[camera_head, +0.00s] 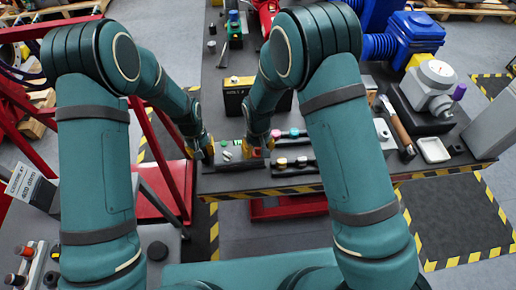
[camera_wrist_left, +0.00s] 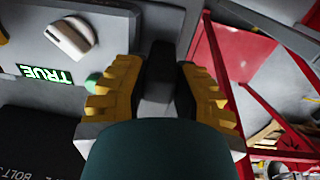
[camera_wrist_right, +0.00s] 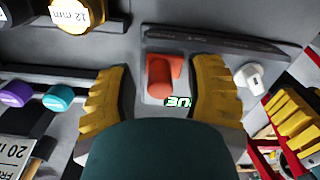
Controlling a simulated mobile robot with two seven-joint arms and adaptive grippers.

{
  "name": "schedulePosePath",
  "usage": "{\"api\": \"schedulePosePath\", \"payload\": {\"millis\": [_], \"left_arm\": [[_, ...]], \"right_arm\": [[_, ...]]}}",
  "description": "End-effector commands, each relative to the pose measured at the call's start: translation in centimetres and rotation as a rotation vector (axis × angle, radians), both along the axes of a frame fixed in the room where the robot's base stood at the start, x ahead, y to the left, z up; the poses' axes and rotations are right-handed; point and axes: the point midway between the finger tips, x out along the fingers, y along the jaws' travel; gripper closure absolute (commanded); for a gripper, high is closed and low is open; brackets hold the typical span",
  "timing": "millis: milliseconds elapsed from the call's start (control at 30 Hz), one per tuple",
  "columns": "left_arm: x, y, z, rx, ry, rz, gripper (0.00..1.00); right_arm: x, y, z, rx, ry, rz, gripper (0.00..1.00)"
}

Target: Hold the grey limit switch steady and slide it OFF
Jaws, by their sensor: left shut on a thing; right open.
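A grey panel with a white switch knob (camera_wrist_left: 70,38) and a lit green TRUE display (camera_wrist_left: 45,74) shows in the left wrist view. The white knob also shows in the right wrist view (camera_wrist_right: 250,77). My left gripper (camera_head: 204,150) is shut on what looks like the end of the grey limit switch (camera_wrist_left: 156,92), mostly hidden between its fingers. My right gripper (camera_head: 260,147) is open over the same panel. A red-orange knob (camera_wrist_right: 160,78) shows between its fingers in the right wrist view, beside a partly hidden lit display (camera_wrist_right: 180,102); contact cannot be told.
A holder with coloured round caps (camera_head: 281,163) stands right of my right gripper. A black box (camera_head: 236,88) stands behind. A hammer (camera_head: 397,125) and white tray (camera_head: 433,149) lie at right. The table ends in a striped front edge (camera_head: 290,190); red frames stand left.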

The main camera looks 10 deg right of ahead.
Motion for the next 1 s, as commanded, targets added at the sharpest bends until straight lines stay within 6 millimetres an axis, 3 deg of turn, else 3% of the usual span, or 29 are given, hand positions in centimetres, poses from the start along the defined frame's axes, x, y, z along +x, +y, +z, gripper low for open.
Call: {"api": "schedulePosePath", "payload": {"millis": [267,400,433,733,1000], "left_arm": [[0.1,-0.1,0.1,-0.001,-0.002,0.0,1.0],[0.1,-0.1,0.1,-0.001,-0.002,0.0,1.0],[0.1,-0.1,0.1,-0.001,-0.002,0.0,1.0],[0.0,0.0,0.1,-0.001,-0.001,0.0,1.0],[0.0,-0.1,0.1,-0.002,-0.001,-0.001,1.0]], "right_arm": [[0.0,0.0,-0.1,0.0,-0.001,0.0,0.46],[0.0,0.0,0.0,0.0,-0.001,0.0,0.95],[0.0,0.0,0.0,0.0,-0.001,0.0,1.0],[0.0,0.4,0.0,0.001,-0.002,0.001,1.0],[-0.1,3.6,0.0,0.002,-0.002,0.002,1.0]]}}
